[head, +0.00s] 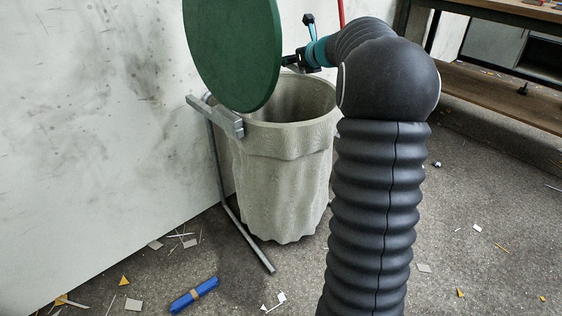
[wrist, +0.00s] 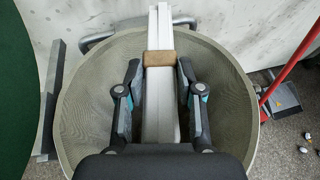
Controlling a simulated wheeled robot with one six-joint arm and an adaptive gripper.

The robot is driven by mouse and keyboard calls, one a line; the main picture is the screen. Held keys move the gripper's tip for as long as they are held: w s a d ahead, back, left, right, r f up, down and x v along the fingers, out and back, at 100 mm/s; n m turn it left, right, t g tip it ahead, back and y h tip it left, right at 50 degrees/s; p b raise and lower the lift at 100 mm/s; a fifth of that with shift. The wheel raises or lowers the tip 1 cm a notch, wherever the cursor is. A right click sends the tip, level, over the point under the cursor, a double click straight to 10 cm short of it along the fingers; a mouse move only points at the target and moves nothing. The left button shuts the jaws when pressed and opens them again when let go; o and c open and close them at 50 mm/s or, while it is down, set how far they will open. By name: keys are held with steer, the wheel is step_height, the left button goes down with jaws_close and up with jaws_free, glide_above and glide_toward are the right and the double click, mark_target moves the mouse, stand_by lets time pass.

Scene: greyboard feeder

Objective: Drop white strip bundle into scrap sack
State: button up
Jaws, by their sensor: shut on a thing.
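The white strip bundle (wrist: 160,110) is long and pale with a brown band (wrist: 160,58) around it. My gripper (wrist: 158,66) is shut on it, one finger on each side near the band. In the wrist view, the bundle lies over the round mouth of the scrap sack (wrist: 75,110); its near end is hidden by my gripper body. In the head view, the grey cloth sack (head: 285,185) hangs open under a raised green lid (head: 240,50). My gripper (head: 289,62) is above the sack's rim there, partly behind the lid, and the bundle cannot be made out.
A metal stand (head: 226,185) holds the sack beside the stained white wall (head: 100,110). A blue bundle (head: 194,295) and scattered scraps lie on the floor. A red-handled tool (wrist: 291,64) stands right of the sack. A workbench (head: 490,14) is at the back right.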

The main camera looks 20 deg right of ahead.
step_height(320, 180, down, 5)
steer(key=b, duration=0.4)
steer(key=o, duration=1.2)
steer(key=shift+d, duration=0.1)
steer(key=shift+o, duration=0.2)
steer(key=v, duration=1.2)
